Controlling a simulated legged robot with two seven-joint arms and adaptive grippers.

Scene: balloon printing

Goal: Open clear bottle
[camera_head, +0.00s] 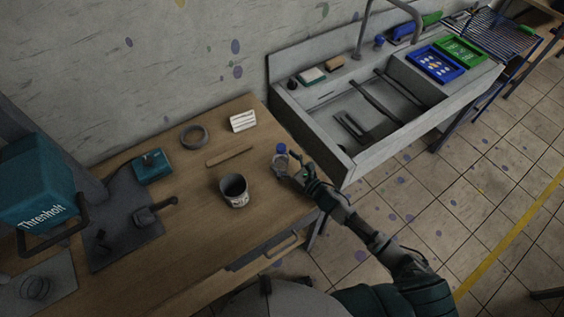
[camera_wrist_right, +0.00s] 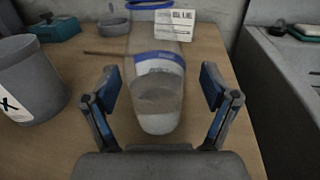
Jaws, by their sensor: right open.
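The clear bottle (camera_head: 281,160) with a blue cap stands upright near the right edge of the wooden table in the head view. In the right wrist view the bottle (camera_wrist_right: 160,75) is large and centred, with a white and blue label band and its blue top cut by the upper frame edge. My right gripper (camera_wrist_right: 160,90) is open, with one finger on each side of the bottle's lower part and gaps visible on both sides. In the head view, the right gripper (camera_head: 293,172) is right beside the bottle. My left gripper is not in view.
A sink (camera_head: 350,155) adjoins the table on the right.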

